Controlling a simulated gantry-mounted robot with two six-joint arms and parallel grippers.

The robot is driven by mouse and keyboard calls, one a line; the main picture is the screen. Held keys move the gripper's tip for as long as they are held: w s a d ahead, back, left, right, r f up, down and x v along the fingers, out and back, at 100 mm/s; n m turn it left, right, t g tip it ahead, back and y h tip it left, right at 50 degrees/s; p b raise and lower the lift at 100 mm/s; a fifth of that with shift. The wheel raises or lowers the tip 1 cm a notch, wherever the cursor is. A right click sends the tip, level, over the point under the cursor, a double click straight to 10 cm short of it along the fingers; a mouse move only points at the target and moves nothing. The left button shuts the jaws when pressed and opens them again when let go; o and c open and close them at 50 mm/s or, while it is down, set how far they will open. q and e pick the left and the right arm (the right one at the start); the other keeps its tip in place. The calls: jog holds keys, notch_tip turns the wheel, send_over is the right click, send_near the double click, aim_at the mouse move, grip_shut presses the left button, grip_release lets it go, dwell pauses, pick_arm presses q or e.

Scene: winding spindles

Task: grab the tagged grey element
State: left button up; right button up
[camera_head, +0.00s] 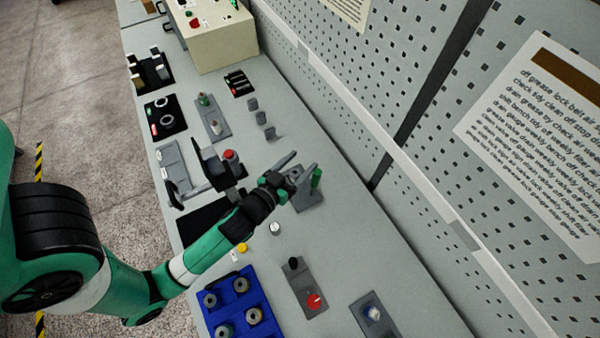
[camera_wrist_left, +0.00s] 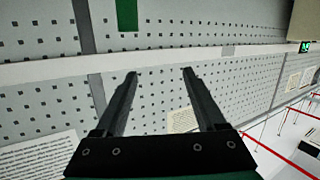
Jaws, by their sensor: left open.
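My left gripper (camera_head: 298,165) is open, with its fingers above the bench beside a grey stand (camera_head: 309,199) that has a green cylinder (camera_head: 316,177). The left wrist view also shows the open fingers (camera_wrist_left: 160,78) with nothing between them. A small round grey element (camera_head: 275,228) stands on the bench, nearer the camera than the gripper. A yellow-topped element (camera_head: 242,248) with a small white tag (camera_head: 235,256) beside it stands near the blue tray (camera_head: 237,302). Several round elements sit in the tray. I cannot tell which grey element bears a tag. My right gripper is out of view.
A grey plate with a red knob (camera_head: 314,301) and another grey plate (camera_head: 374,313) lie right of the tray. A red-button fixture (camera_head: 229,160) and a beige box (camera_head: 222,40) stand farther back. The perforated wall (camera_head: 440,180) borders the bench on the right.

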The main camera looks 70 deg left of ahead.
aim_at(293, 173)
pick_arm(q)
jog(key=s+f+g+b, duration=0.3)
jog(key=s+f, duration=0.5)
jog(key=f, duration=0.4)
jog(key=shift+t, duration=0.3)
jog(key=x, duration=0.6)
jog(key=shift+w+a+p, duration=0.2)
jog(key=shift+a+p, duration=0.05)
jog(key=shift+p, duration=0.15)
jog(key=x, duration=0.5)
jog(key=shift+w+a+f, duration=0.15)
jog(key=shift+a+f, duration=0.05)
jog(key=shift+a, duration=0.05)
grip_shut()
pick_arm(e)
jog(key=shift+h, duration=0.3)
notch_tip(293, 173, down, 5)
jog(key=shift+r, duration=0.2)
